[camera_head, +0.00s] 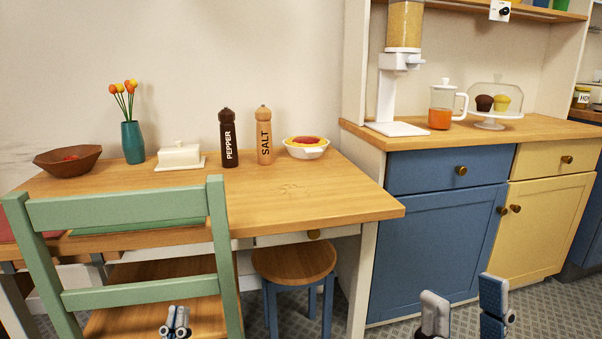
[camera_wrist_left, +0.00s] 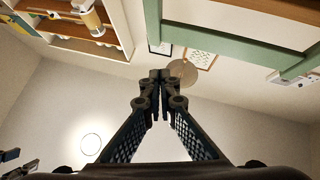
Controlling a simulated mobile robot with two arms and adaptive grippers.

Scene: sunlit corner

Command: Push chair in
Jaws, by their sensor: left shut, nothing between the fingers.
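The green chair (camera_head: 120,209) with a wooden seat (camera_head: 120,315) stands at the table's near left side, its back towards me. The wooden table (camera_head: 345,200) lies behind its backrest. My left gripper (camera_head: 175,322) is shut and empty, low in front of the chair's seat in the head view. In the left wrist view, its shut fingers (camera_wrist_left: 161,80) point up, with the chair's green rail (camera_wrist_left: 225,45) beyond and to the right. I cannot tell whether it touches the chair. My right gripper (camera_head: 464,310) is open and empty at the bottom right, away from the chair.
A wooden stool (camera_head: 293,262) with blue legs is tucked under the table, right of the chair. A blue cabinet (camera_head: 435,235) stands to the right. The table bears a bowl (camera_head: 68,162), vase (camera_head: 133,143), butter dish (camera_head: 180,156), pepper mill (camera_head: 228,140) and salt mill (camera_head: 264,138).

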